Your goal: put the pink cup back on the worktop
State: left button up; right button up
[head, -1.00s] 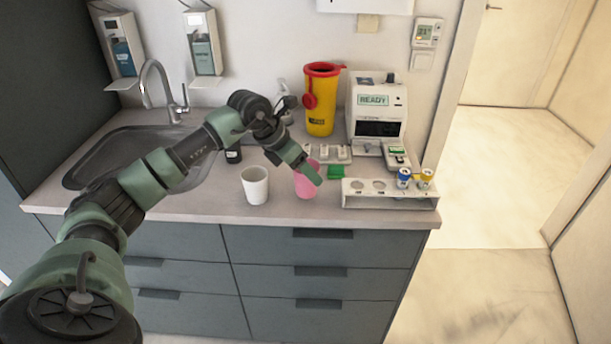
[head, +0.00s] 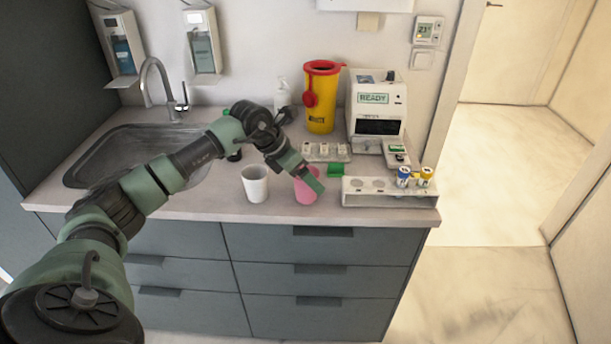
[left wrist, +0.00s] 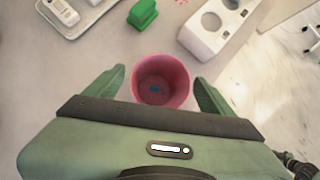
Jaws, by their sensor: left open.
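The pink cup (head: 303,194) stands upright on the worktop (head: 200,207) near its front edge, to the right of a white cup. My left gripper (head: 314,181) is at the pink cup and hides part of it in the head view. In the left wrist view, the pink cup (left wrist: 160,88) sits between the two green fingers of my left gripper (left wrist: 159,84), with a small gap at each side. The gripper is open. My right gripper is not in view.
The white cup (head: 255,184) is close on the left. A white rack (head: 388,194) with capped tubes stands on the right. A green block (head: 336,170) and a tray (head: 327,152) lie behind. A yellow sharps bin (head: 321,100), an analyser (head: 377,108) and a sink (head: 130,150) are further off.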

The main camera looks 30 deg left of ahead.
pick_arm(q)
jog(key=shift+s+a+r, duration=0.1)
jog(key=shift+s+r, duration=0.1)
jog(key=shift+r, duration=0.2)
jog(key=b+v, duration=0.2)
jog(key=v, duration=0.9)
jog(key=shift+b, duration=0.3)
